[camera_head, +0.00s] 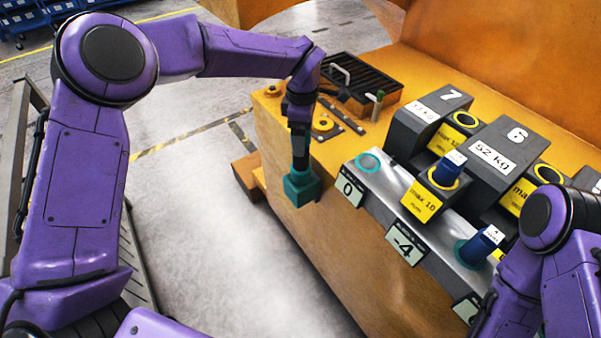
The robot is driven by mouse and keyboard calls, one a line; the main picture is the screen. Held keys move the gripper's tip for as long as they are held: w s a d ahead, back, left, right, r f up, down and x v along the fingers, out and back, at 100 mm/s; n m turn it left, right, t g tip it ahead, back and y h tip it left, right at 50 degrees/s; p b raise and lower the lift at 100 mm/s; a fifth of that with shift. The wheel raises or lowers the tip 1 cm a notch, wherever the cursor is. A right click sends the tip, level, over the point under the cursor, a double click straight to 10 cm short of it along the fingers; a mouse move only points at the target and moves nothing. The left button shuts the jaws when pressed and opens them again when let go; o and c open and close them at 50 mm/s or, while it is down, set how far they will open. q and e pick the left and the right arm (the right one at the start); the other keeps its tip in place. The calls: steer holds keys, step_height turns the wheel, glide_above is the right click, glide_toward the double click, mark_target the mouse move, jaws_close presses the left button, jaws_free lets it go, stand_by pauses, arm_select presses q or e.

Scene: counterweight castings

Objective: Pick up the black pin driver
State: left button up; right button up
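I cannot single out the black pin driver with certainty. A black slotted tray (366,72) lies on the orange ledge, with dark items along its near edge and an upright green-tipped stick (378,104) at its right corner. My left gripper (299,158) points down in front of the ledge's left edge, left of and nearer than the tray. A teal block (301,187) is at its lower end; whether it is held or part of the gripper is unclear, and the fingers cannot be made out. My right arm shows at the lower right; its gripper is out of view.
Grey castings marked 7 (425,125) and 6 (492,150) stand on the right. Blue pins (450,168) stand in front of them, one in a metal rail (385,186) with labels 0 and -4. Open floor lies left.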

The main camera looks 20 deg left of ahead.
arm_select(q)
steer(key=f, duration=0.1)
steer(key=f+b, duration=0.2)
steer(key=f, duration=0.1)
steer(key=shift+w+a, duration=0.25)
steer(key=shift+w, duration=0.05)
steer(key=shift+s+r, duration=0.25)
steer(key=shift+r, duration=0.05)
jaws_close()
arm_select(e)
step_height(320, 180, down, 3)
steer(key=shift+w+f, duration=0.15)
arm_select(q)
step_height(320, 180, up, 9)
steer(key=shift+w+f+b, duration=0.1)
steer(key=shift+b, duration=0.55)
step_height(320, 180, up, 11)
steer(key=p, duration=1.1)
arm_select(e)
step_height(320, 180, up, 10)
steer(key=shift+f, duration=0.2)
